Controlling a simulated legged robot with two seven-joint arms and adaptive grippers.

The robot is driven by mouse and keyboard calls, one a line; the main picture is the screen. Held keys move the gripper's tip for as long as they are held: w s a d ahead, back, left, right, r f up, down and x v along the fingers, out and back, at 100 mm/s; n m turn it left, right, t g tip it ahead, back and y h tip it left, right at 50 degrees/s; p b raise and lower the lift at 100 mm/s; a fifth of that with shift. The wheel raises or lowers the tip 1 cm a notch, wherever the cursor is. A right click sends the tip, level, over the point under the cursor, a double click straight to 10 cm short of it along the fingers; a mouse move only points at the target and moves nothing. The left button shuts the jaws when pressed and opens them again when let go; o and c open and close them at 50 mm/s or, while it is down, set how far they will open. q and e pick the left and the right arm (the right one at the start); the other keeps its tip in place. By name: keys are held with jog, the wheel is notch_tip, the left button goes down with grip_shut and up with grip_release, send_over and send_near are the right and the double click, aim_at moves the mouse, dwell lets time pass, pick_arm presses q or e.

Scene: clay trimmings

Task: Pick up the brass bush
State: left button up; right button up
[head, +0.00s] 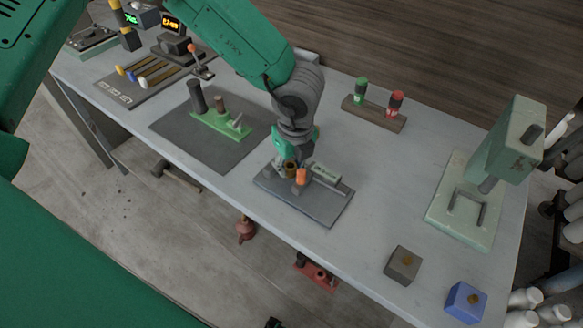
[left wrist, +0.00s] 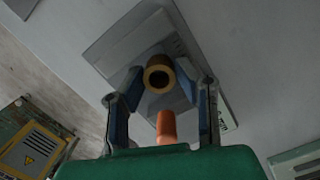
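The brass bush (left wrist: 158,76) is a short, hollow ring with a dark bore, seen end-on in the left wrist view. My left gripper (left wrist: 160,72) has one finger close on each side of it, and the gap looks about as wide as the bush. In the head view the bush (head: 291,168) shows at the fingertips of my left gripper (head: 290,165), over a dark grey fixture plate (head: 318,209). Whether the bush touches the fixture is hidden. My right gripper is not in view.
An orange-topped post (head: 301,176) stands right beside the bush. A pale green press (head: 500,150) is at the right. A grey block (head: 403,265) and a blue block (head: 465,302) lie near the front edge. A stand with green and red pieces (head: 374,113) is behind.

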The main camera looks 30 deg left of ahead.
pick_arm(q)
jog(key=shift+a, duration=0.15)
grip_shut()
